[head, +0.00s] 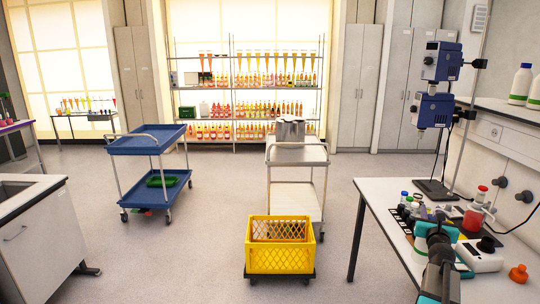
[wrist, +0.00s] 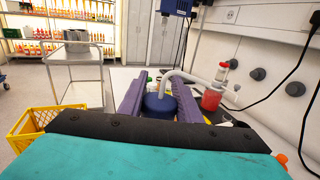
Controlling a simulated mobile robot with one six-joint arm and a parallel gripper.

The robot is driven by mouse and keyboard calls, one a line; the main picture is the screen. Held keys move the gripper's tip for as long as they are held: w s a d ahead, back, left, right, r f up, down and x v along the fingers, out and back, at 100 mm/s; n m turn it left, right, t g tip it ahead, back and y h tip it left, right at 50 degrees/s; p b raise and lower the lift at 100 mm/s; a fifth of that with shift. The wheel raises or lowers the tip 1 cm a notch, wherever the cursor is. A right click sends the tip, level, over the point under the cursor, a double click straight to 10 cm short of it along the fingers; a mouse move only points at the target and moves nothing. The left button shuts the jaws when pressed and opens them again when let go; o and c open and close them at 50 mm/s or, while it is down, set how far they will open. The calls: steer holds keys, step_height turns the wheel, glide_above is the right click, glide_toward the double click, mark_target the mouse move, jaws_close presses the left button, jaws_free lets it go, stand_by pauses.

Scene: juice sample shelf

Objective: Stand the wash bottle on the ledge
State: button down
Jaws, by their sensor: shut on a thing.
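In the wrist view, my gripper (wrist: 158,88) has its two purple fingers closed on either side of the wash bottle's blue cap (wrist: 160,106). The bottle's pale bent spout (wrist: 200,79) curves up and off to the right. Its body below the cap is hidden. The ledge (head: 508,109) runs along the right wall above the bench and carries white bottles (head: 521,84). It also shows in the wrist view (wrist: 262,35).
The bench (head: 385,200) holds a vessel of red liquid (head: 473,219), small capped bottles, a white device (head: 482,258), an orange item (head: 518,273) and a stand with blue stirrers (head: 437,110). Cables hang along the wall. A yellow crate (head: 281,258) and trolleys stand left.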

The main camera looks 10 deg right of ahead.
steer(key=w+a+f+n+t+y+b, duration=0.1)
steer(key=w+a+f+n+y, duration=0.25)
steer(key=a, duration=0.55)
steer(key=w+a+f+n+t+y+b, duration=0.1)
steer(key=w+a+f+n+y, duration=0.3)
steer(key=a, duration=0.5)
steer(key=w+a+f+n+t+y+b, duration=0.1)
steer(key=w+a+f+n+y, duration=0.1)
steer(key=a+y, duration=0.6)
steer(key=s+a+f+n+g+y+b, duration=0.1)
steer(key=s+a+f+n+g+y, duration=0.1)
steer(key=a, duration=0.7)
steer(key=s+a+f+n+g+y+b, duration=0.1)
steer(key=s+a+f+n+g+y, duration=0.1)
steer(key=a, duration=0.7)
steer(key=s+a+f+n+g+y+b, duration=0.1)
steer(key=s+a+f+n+g+y, duration=0.1)
steer(key=a+y, duration=0.4)
steer(key=s+a+f+n, duration=0.1)
steer(key=s+a+n, duration=0.1)
steer(key=a, duration=0.2)
steer(key=shift+s+f+n+g, duration=0.15)
steer(key=shift+n+g, duration=0.2)
steer(key=shift+g, duration=0.05)
